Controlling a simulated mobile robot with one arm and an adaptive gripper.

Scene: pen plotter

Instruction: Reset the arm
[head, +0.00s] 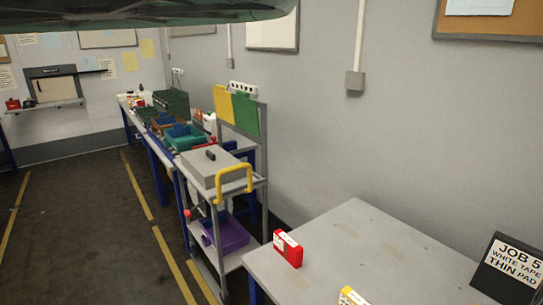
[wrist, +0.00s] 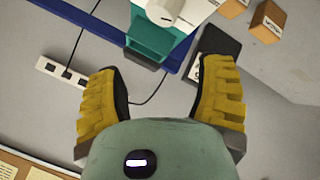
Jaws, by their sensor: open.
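My gripper (wrist: 160,85) shows in the wrist view, with its two yellow ribbed fingers spread wide apart and nothing between them. Its grey-green body fills the lower middle of that view. The wrist view is tilted, with the wall and objects seen at an angle. In the head view a dark green part of my arm crosses the top left edge; my gripper's fingers are not visible there.
In the head view a grey table (head: 350,235) holds a red box (head: 287,249), a yellow box (head: 351,296) and a job sign (head: 511,266). A cart (head: 208,168) with a yellow handle (head: 234,182) stands left of it. Dark floor (head: 90,220) lies open at left.

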